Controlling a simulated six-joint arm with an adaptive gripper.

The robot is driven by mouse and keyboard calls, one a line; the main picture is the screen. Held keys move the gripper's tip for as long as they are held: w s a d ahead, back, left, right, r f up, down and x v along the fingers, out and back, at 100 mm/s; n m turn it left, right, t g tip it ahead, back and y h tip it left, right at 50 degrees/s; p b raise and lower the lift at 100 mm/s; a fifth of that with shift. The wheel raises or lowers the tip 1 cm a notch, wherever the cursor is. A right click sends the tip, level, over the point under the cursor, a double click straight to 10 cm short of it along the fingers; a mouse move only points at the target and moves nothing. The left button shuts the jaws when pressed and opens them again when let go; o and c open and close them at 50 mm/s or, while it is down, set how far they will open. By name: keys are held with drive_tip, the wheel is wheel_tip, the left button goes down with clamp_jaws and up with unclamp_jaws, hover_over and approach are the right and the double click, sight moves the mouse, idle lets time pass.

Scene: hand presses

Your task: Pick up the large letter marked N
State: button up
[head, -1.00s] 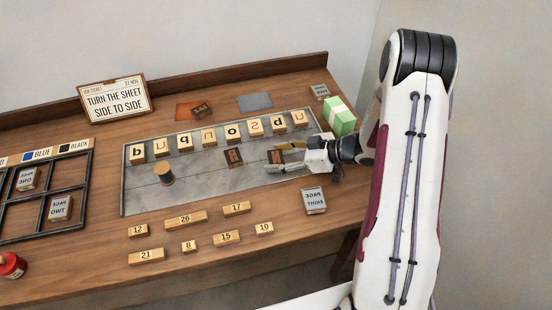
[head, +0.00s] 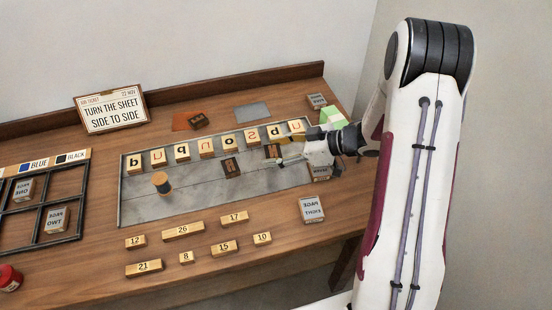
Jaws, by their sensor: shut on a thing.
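My gripper (head: 280,148) is at the right part of the grey metal bed, shut on a dark brown letter block (head: 272,151). The block appears to be held a little above the bed; its mark is too small to read. A similar dark brown block (head: 231,167) lies on the bed to the left. A third dark block (head: 198,120) lies on the orange sheet behind the bed. I cannot read an N on any of them.
A row of pale letter blocks (head: 207,146) stands along the back of the bed (head: 205,190), close behind my gripper. A wooden peg (head: 161,183) stands at left. Numbered wooden blocks (head: 183,231) lie in front. Green stack (head: 332,116) is partly hidden by my gripper.

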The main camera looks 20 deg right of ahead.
sight(276, 152)
drive_tip(key=shift+r, duration=1.65)
